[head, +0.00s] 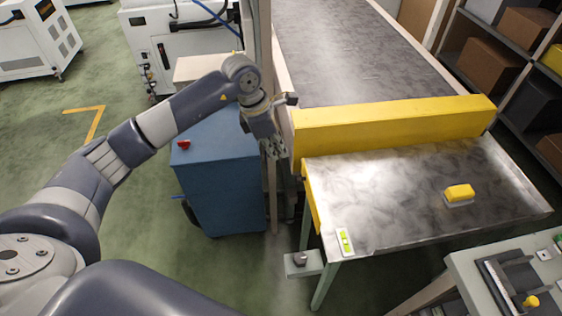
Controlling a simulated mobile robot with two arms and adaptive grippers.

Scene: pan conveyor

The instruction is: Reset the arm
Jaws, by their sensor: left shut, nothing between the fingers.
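My left arm reaches in from the left edge. Its gripper (275,149) points downward, shut and empty. It hangs left of the conveyor, in front of the blue cabinet's right side as seen here. Its fingertips look small and dark, and no object shows in them. My right gripper is not in view.
The conveyor (350,55) has a yellow barrier (390,124) across its near end. A metal table (400,190) bears a yellow block (459,194). A blue cabinet (220,185) stands close beside the gripper. Shelves (490,28) with boxes are at right. Green floor is open at left.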

